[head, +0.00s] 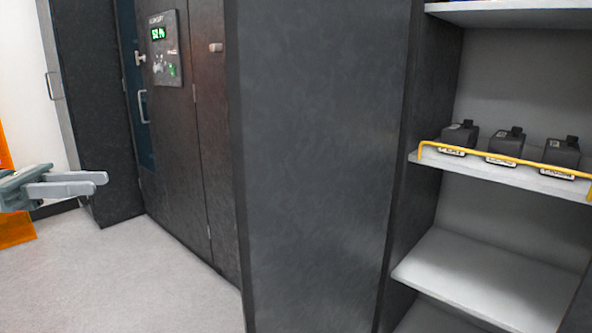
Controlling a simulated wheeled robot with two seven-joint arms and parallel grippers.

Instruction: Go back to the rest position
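My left gripper (100,183) comes in at the left edge with its two grey fingers pointing right. It hangs in front of the white wall and the dark cabinet, with nothing visible held in it. The fingers overlap in this view, so the gap between them is unclear. My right gripper is out of the picture.
A dark cabinet (320,150) fills the middle, with a green-lit control panel (165,48) left of it. At right, a shelf (500,172) with a yellow rail (520,162) bears black labelled blocks (507,141). The lower shelf (485,275) is empty. Floor (120,280) is clear at lower left.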

